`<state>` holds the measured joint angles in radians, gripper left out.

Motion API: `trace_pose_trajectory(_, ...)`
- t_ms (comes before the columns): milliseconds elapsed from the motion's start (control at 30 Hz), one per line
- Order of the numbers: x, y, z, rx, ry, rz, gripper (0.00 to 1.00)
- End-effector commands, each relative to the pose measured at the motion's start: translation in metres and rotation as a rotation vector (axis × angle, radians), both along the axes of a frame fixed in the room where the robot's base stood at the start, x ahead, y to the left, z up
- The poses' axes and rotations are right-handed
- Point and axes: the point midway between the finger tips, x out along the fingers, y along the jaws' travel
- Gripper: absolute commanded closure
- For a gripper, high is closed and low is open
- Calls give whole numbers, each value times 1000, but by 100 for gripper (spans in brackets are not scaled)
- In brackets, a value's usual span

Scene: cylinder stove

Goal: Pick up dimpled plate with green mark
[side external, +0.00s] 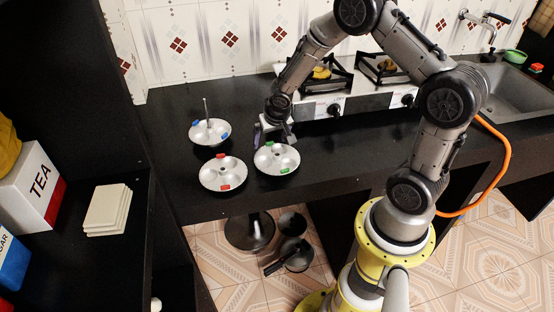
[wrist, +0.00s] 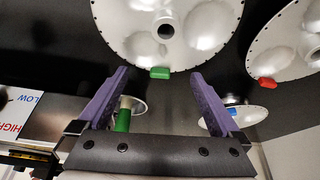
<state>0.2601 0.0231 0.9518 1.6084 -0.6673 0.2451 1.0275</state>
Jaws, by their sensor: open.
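The dimpled plate with the green mark (side external: 277,160) is a round silvery plate lying on the black counter. In the wrist view the plate (wrist: 130,40) fills the upper middle, partly cut off by the frame. Its green mark (wrist: 160,73) sits on the rim nearest my gripper. My gripper (side external: 274,139) is just behind this plate at its far edge. In the wrist view my gripper (wrist: 160,76) has its two purple fingers spread apart, with the green mark seen between their tips. Nothing is held. I cannot tell the exact height gap to the rim.
A plate with red marks (side external: 222,175) lies close at left, and a plate with blue marks (side external: 210,138) and an upright rod lies behind it. The stove (side external: 367,103) stands behind right. A green cylindrical thing (wrist: 123,120) shows beside the left finger. The counter's front edge is close.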

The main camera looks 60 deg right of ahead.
Motion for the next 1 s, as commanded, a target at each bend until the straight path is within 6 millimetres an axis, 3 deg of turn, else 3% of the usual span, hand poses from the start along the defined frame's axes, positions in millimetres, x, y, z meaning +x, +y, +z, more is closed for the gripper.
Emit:
trace_pose_trajectory(300, 2, -2, -7, 0, 0, -1, 0)
trace_pose_trajectory(867, 2, -2, -6, 1, 1, -1, 99)
trace_pose_trajectory(1000, 2, -2, -6, 1, 1, -1, 100)
